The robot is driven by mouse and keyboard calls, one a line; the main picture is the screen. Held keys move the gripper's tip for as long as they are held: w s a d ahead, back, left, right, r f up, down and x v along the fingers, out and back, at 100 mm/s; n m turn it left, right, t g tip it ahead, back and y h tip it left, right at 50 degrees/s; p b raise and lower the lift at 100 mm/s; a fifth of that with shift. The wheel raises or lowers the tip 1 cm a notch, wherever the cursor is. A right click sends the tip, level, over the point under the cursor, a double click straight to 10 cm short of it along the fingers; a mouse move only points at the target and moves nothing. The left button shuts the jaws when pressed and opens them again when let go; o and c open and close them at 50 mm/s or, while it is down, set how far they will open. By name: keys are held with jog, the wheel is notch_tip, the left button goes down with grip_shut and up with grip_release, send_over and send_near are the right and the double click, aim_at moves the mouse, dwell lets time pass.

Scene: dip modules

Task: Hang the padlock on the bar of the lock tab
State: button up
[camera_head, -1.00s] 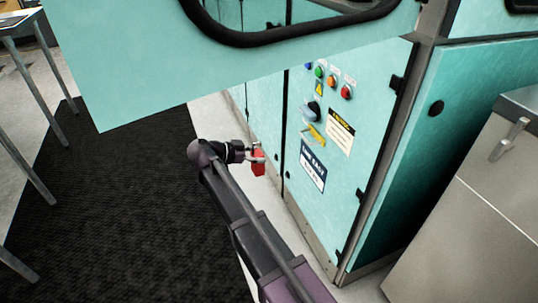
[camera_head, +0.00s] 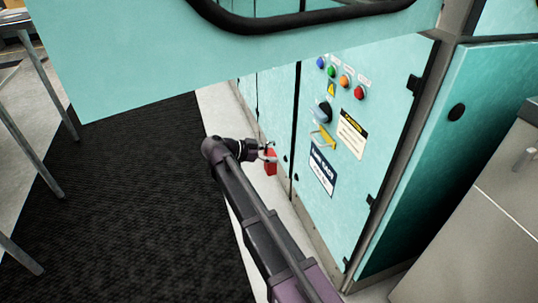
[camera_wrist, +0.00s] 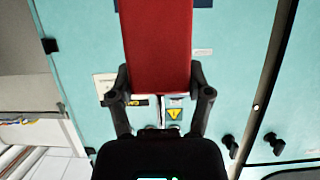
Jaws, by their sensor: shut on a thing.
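The red padlock (camera_head: 270,164) is held at the end of my arm, in front of the teal cabinet. My gripper (camera_head: 266,152) is shut on it, near the shackle as far as I can tell. In the wrist view my gripper (camera_wrist: 160,80) has a finger on each side of the red padlock body (camera_wrist: 158,40), which fills the upper middle. The yellow lock tab (camera_head: 322,137) is on the cabinet front, below a dark rotary knob, to the right of the padlock and apart from it. I cannot make out the tab in the wrist view.
Colored buttons (camera_head: 345,81) sit above the knob (camera_head: 323,112). A caution label (camera_head: 352,135) and a blue-white sign (camera_head: 322,171) flank the tab. A large teal panel (camera_head: 150,75) overhangs at the top. A grey cabinet (camera_head: 470,220) stands at right. Black mat (camera_head: 130,200) lies left.

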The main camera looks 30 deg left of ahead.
jog(key=shift+w+d+f+b, duration=0.25)
jog(key=shift+w+d, duration=1.45)
jog(key=shift+w, duration=0.25)
jog(key=shift+w+d+f+b, duration=0.2)
jog(key=shift+w+d+b, duration=0.05)
jog(key=shift+w+d, duration=1.55)
jog(key=shift+w+d+f+b, duration=0.25)
jog(key=shift+w+d, duration=1.3)
jog(key=shift+w, duration=0.5)
jog(key=o, duration=1.2)
jog(key=shift+o, duration=0.2)
